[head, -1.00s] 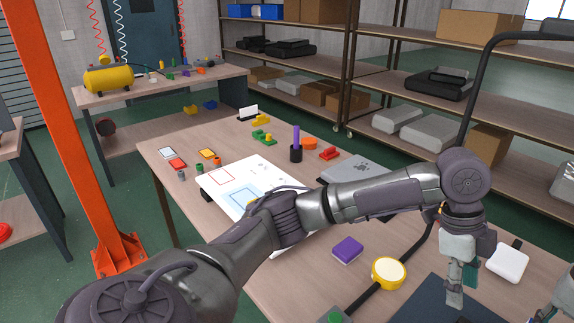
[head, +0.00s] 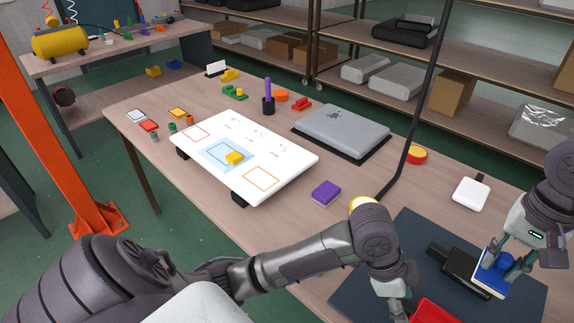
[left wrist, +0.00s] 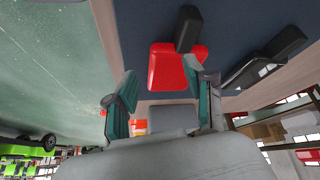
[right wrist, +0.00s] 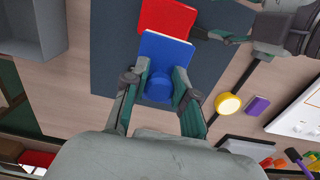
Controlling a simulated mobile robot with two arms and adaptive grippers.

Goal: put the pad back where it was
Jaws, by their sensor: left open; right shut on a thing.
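My right gripper (head: 506,264) is shut on the round knob of a square blue pad (head: 488,263) with a pale edge, at the lower right of the head view. The blue pad (right wrist: 167,50) also shows in the right wrist view, its knob between the fingers. A red pad (head: 436,311) with a black handle (left wrist: 187,30) is at the head view's bottom edge. My left gripper (left wrist: 167,92) is open, with the red pad (left wrist: 172,68) just ahead of its fingertips. In the head view my left arm hides much of the near table.
A dark mat (head: 400,240) lies beneath, with a black block (head: 452,268) beside the blue pad. A white pad (head: 471,193), purple block (head: 326,193) and yellow disc (right wrist: 228,103) are nearby. A black post (head: 425,90) rises behind.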

